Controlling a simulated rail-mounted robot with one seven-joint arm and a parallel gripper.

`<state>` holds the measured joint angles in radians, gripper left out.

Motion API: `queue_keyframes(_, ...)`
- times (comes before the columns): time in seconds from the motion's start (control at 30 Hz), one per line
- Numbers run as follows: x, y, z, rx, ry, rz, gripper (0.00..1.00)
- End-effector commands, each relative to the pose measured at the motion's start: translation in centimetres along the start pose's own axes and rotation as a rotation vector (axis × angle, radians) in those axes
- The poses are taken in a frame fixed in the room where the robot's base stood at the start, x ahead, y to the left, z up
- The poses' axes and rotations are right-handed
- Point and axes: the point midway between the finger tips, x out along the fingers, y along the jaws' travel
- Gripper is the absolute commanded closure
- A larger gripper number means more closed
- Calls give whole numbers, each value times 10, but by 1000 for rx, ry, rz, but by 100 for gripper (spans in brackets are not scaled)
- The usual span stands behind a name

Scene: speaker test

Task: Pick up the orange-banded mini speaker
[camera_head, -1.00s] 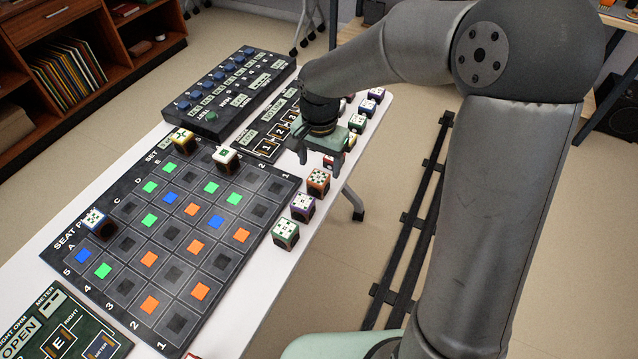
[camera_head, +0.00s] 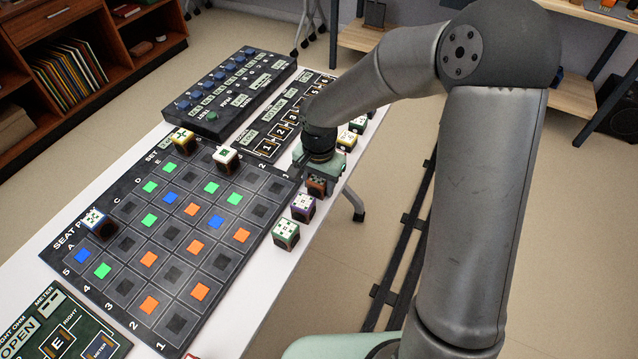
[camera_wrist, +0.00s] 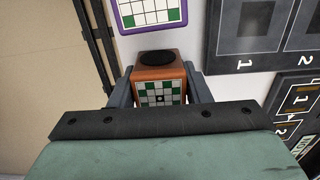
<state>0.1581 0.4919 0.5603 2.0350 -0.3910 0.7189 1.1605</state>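A purple-banded cube (camera_head: 303,207) stands close by, with a green-banded cube (camera_head: 286,234) beyond it. The dark seat plate (camera_head: 120,283) lies to the left.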

Motion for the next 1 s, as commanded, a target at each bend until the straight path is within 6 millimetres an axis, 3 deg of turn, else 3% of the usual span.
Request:
queue_keyframes(0.03, 0, 0, 0, 0, 0, 0, 71)
queue_keyframes(0.1, 0, 0, 0, 0, 0, 0, 85)
queue_keyframes(0.57, -12, 0, -1, 0, 3, 0, 85)
queue_keyframes(0.73, -38, 2, 1, 2, 5, -2, 85)
queue_keyframes(1.0, -99, 45, 35, 4, 8, 0, 85)
